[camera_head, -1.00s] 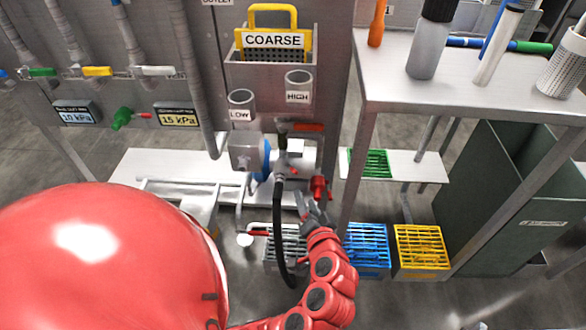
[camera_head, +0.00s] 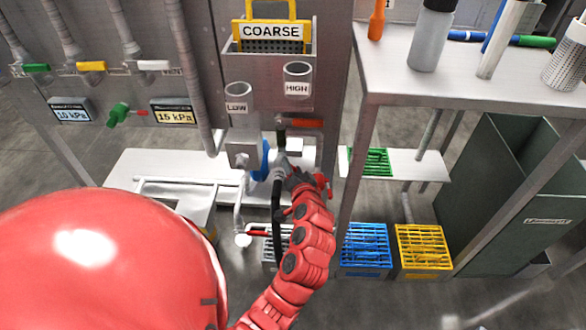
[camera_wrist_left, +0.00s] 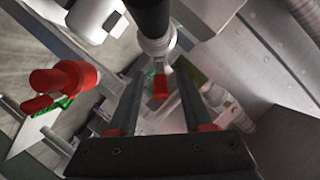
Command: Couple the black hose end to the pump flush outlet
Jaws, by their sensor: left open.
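The black hose (camera_head: 277,205) hangs in front of the silver pump (camera_head: 300,157) with the blue ring. In the left wrist view the black hose (camera_wrist_left: 148,14) comes in from the top and ends in a metal collar (camera_wrist_left: 157,45) with a red tab (camera_wrist_left: 160,88) below. My left gripper (camera_head: 297,178) is close beside the upper hose, at the pump front. Its two dark fingers (camera_wrist_left: 160,78) are apart, with the collar just beyond the tips and nothing clamped. The flush outlet cannot be told apart clearly, nor whether the hose end is seated on it. My right gripper is not seen.
A red valve handle (camera_wrist_left: 62,80) is left of the fingers in the wrist view. A red lever (camera_head: 305,123) sits above the pump. A metal table (camera_head: 400,85) stands right. Blue (camera_head: 366,247) and yellow (camera_head: 422,249) crates are on the floor.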

